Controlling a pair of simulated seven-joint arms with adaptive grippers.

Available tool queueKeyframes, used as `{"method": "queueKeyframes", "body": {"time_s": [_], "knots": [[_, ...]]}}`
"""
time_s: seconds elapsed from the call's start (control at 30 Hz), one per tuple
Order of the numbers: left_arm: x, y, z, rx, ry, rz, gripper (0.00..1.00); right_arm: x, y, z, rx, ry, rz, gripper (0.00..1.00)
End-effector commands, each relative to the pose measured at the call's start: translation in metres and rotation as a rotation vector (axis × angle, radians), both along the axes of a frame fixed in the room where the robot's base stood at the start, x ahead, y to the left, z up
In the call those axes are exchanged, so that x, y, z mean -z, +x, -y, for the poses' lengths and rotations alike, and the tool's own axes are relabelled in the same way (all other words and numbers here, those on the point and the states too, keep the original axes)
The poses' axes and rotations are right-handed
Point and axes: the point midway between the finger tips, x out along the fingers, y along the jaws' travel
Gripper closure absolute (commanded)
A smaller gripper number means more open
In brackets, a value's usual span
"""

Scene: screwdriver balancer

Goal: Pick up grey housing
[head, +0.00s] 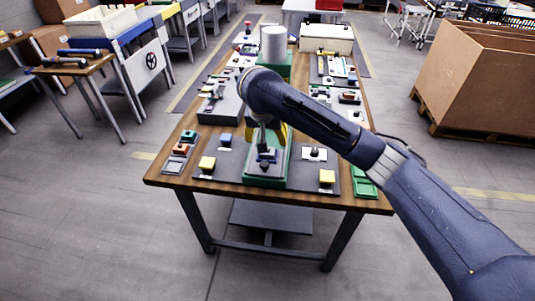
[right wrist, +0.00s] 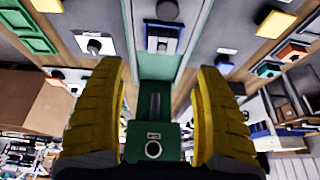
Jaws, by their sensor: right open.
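A small grey part (head: 266,154) sits on the green fixture (head: 264,180) at the near middle of the table; I cannot tell for sure that it is the grey housing. A grey-blue part on green also shows in the right wrist view (right wrist: 162,38). My right gripper (right wrist: 160,105) is open, with yellow fingers on either side of a green block (right wrist: 153,146) with a round hole and a grey rod above it. Nothing is visibly gripped. In the head view my right arm hides much of the fixture's upper part. My left gripper is not in view.
The wooden table (head: 160,172) holds yellow blocks (head: 207,163) (head: 327,177), a black knob on a white plate (head: 314,153), green trays (head: 365,187) and a pale cylinder (head: 274,44) at the back.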

Motion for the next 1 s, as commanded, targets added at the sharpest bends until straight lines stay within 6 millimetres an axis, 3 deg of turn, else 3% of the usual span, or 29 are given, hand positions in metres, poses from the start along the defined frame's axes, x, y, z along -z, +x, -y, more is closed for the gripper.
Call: {"method": "queueKeyframes", "body": {"time_s": [0.3,0.67,1.0], "knots": [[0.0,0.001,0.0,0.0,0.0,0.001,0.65,0.034,0.013,0.002,0.002,0.001,-0.004,0.29],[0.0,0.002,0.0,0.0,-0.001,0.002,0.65,0.049,0.02,0.002,0.001,0.001,-0.002,0.29],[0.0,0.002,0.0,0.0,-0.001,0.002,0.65,0.081,0.035,0.002,0.003,-0.002,-0.003,0.29]]}}
